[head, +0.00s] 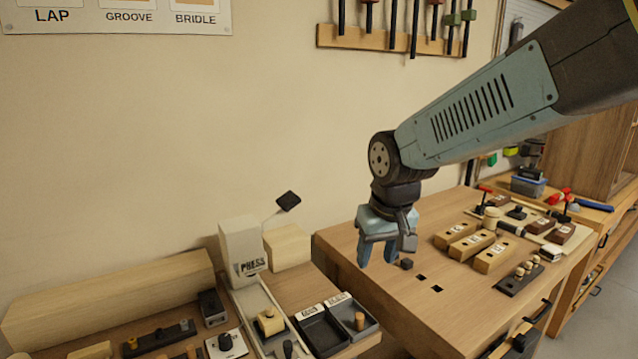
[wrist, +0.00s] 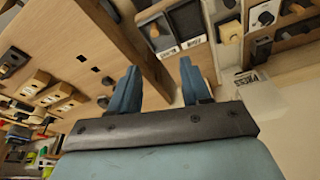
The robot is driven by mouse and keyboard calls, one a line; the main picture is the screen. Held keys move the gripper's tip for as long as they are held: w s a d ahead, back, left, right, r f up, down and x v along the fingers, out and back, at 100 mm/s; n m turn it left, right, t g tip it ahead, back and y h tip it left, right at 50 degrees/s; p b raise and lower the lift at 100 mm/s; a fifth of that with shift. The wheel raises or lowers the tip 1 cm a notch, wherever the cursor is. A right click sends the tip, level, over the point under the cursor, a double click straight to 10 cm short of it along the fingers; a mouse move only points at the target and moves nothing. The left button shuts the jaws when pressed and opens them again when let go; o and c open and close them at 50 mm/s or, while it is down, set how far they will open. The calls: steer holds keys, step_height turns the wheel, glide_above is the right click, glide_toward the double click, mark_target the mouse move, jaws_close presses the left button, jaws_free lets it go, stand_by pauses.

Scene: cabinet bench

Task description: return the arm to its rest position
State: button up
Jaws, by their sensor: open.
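My gripper (head: 378,250) hangs from my blue-grey arm, pointing down, above the left end of the wooden bench. Its two blue fingers are apart with nothing between them. In the wrist view my gripper (wrist: 158,85) also shows open and empty, with the bench top and the black trays beyond the fingers. My arm reaches in from the upper right in the head view.
The wooden bench (head: 385,295) bears wooden blocks (head: 470,245) and a peg strip (head: 520,276). Left of it stand a white press (head: 242,250) and black trays (head: 320,328). Clamps (head: 415,25) hang on the wall. Air around my gripper looks clear.

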steer(key=s+d+r+m+t, duration=0.1)
steer(key=s+d+r, duration=0.2)
steer(key=s+d, duration=0.2)
steer(key=s+d+r+m+t, duration=0.2)
steer(key=s+d+r, duration=0.2)
steer(key=d, duration=0.3)
steer(key=shift+s+d+r+h, duration=0.3)
steer(key=shift+s+d+h, duration=0.1)
steer(key=shift+s, duration=0.15)
